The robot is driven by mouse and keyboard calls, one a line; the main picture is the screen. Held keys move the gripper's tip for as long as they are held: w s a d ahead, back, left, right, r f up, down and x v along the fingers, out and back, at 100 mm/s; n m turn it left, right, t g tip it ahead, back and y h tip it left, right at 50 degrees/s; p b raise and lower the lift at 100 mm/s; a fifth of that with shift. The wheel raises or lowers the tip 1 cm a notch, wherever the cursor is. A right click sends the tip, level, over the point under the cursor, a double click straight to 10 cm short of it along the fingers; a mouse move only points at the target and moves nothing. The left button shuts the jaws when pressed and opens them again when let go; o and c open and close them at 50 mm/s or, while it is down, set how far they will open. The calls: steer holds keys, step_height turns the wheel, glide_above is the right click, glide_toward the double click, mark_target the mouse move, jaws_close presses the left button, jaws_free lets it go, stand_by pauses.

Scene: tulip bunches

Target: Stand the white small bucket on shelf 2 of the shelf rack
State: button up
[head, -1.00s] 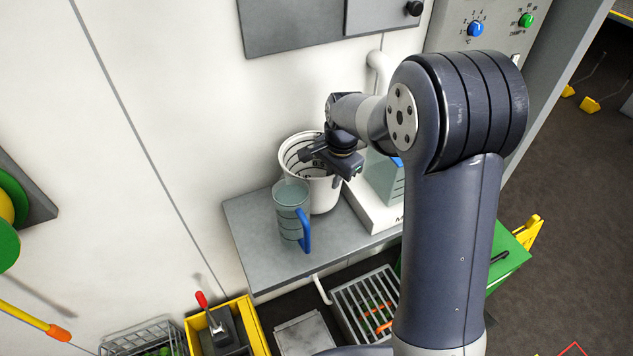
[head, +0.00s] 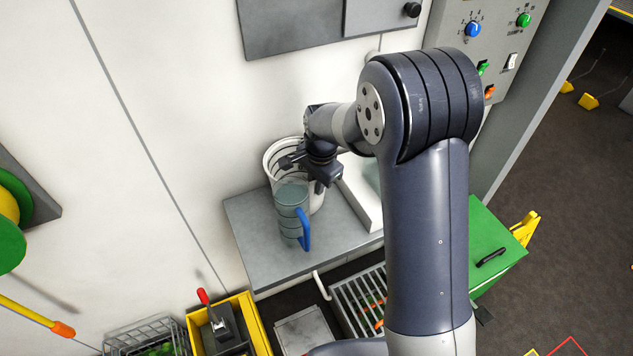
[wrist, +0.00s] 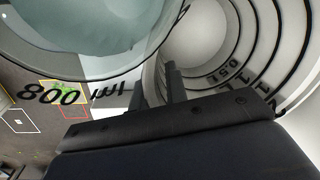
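The white small bucket (head: 271,160), with black measuring rings inside, is over the grey bench top, against the wall, behind a clear jug. My gripper (head: 291,161) is at its rim in the head view. In the wrist view my fingers (wrist: 156,88) straddle the bucket's wall, one inside and one outside, and the bucket's ringed inside (wrist: 235,50) fills the right. The gripper seems shut on the rim. The bucket's base is hidden by the jug and arm, so I cannot tell whether it touches the bench. I see no shelf rack.
The clear jug (head: 290,222) with a blue handle stands close in front of the bucket on the grey bench (head: 262,255). A white box (head: 362,205) is to the right, partly behind my arm. A yellow crate (head: 262,325) and wire basket (head: 120,345) are below.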

steer(key=shift+o, duration=1.1)
steer(key=shift+r, duration=0.1)
